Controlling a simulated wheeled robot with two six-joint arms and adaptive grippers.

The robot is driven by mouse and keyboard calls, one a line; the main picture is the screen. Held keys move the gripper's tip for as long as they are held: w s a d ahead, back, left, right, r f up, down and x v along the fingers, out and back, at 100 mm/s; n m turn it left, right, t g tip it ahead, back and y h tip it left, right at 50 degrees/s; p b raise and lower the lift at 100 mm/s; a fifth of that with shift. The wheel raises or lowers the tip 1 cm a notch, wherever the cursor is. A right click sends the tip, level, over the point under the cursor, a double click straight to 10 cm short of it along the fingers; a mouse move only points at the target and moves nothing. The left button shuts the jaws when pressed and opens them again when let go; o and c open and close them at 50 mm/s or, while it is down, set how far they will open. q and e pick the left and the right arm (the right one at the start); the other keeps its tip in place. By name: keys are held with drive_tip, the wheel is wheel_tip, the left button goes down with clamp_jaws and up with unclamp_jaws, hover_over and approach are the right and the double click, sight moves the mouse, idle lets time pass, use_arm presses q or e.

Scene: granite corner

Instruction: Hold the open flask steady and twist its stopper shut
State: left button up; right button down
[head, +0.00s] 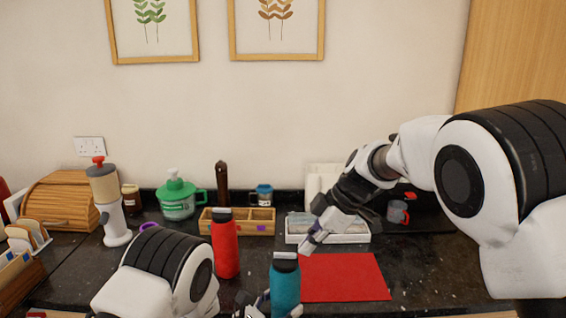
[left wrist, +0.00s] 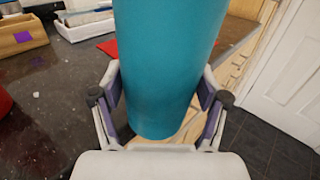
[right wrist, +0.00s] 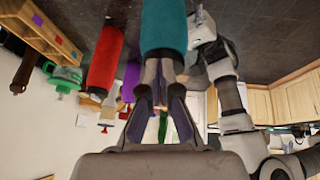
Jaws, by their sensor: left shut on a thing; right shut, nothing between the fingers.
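In the right wrist view my right gripper's fingertips (right wrist: 163,65) overlap the end of the teal flask (right wrist: 163,25) and hide the stopper.
A red flask (head: 225,248) stands to the left, near my left arm. A red mat (head: 345,280) lies to the right. Behind are a white tray (head: 348,239), a wooden box (head: 262,214), a blue mug (head: 263,196) and a green pot (head: 178,205). The counter right of the mat is clear.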

use_arm(q)
drive_tip(key=shift+f, duration=0.2)
use_arm(e)
drive_tip(key=r, duration=0.5)
drive_tip(key=shift+s, duration=0.3)
use_arm(q)
drive_tip(key=o, duration=1.3)
drive_tip(key=shift+o, duration=1)
drive_tip(key=shift+w, duration=0.15)
use_arm(e)
drive_tip(key=shift+w, duration=0.2)
use_arm(q)
drive_tip(key=shift+r, duration=0.1)
